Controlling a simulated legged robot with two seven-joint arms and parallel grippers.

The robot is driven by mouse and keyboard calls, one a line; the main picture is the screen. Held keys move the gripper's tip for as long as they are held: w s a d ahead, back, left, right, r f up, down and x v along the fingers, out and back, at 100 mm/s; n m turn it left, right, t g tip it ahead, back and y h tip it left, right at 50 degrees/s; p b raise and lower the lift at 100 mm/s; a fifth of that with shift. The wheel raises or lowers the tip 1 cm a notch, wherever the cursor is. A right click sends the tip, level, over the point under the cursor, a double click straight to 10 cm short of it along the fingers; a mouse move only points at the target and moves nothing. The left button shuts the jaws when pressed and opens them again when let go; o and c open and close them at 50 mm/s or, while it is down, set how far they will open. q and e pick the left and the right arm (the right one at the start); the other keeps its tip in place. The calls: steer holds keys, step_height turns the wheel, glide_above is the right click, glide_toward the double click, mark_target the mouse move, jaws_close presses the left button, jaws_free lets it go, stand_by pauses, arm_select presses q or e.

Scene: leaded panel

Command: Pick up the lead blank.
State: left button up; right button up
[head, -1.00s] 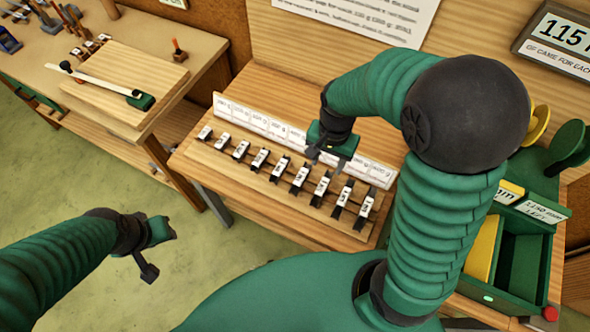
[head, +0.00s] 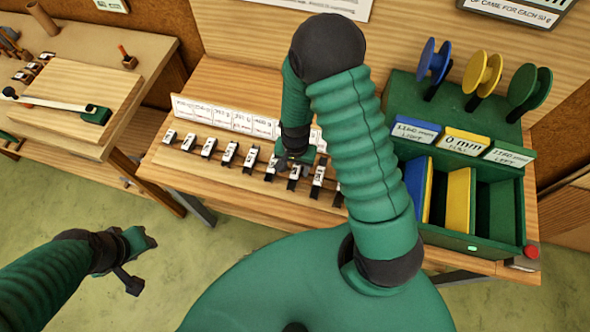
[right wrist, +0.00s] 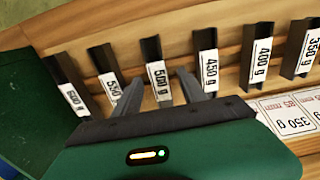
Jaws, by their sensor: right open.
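A row of dark blanks with white weight labels (head: 229,153) lies on the wooden bench. In the right wrist view the labels run from 600 g (right wrist: 73,98) to 350 g (right wrist: 303,50). My right gripper (head: 293,163) is open over the right part of the row. In the right wrist view its two fingers (right wrist: 160,88) straddle the 500 g blank (right wrist: 158,80), with the 450 g blank (right wrist: 208,68) just beside the right finger. I cannot tell whether they touch it. My left gripper (head: 141,263) is open and empty over the floor. My right arm hides some blanks.
A label strip (head: 230,117) stands behind the row. A green rack (head: 508,205) with blue, yellow and green spools and open slots is at the right. A second bench (head: 85,100) with a wooden board is at the left.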

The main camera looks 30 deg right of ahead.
steer(key=shift+w+d+f, duration=0.15)
steer(key=shift+d+f, duration=0.2)
steer(key=shift+f, duration=0.15)
steer(key=shift+a+r, duration=0.1)
steer(key=shift+a, duration=0.15)
jaws_close()
steer(key=shift+d, duration=0.1)
stand_by(0.7)
